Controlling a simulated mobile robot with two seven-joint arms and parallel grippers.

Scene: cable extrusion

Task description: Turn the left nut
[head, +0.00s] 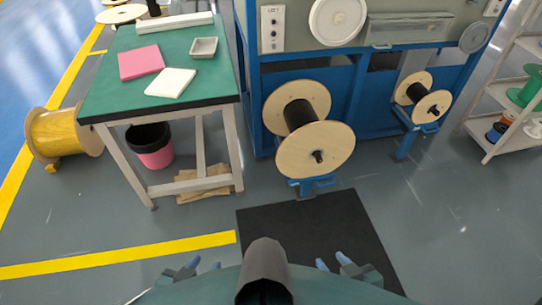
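The left cable reel (315,148) has wooden flanges and a dark wound core, and sits on a blue stand against the machine. A small dark nut or shaft end (319,157) sticks out of its front flange. A smaller reel (432,107) to the right has a similar dark end (433,110). My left gripper (204,265) is low in the view, with its blue fingertips apart and nothing between them. My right gripper (332,261) is also low, fingertips apart and empty. Both grippers appear well short of the reels.
A green-topped table (115,80) with a pink pad, white pad and tray stands at the left, with a bin (152,150) below. A yellow spool (75,135) lies at far left. Shelves (505,110) stand at right. A black mat (310,225) covers open floor before me.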

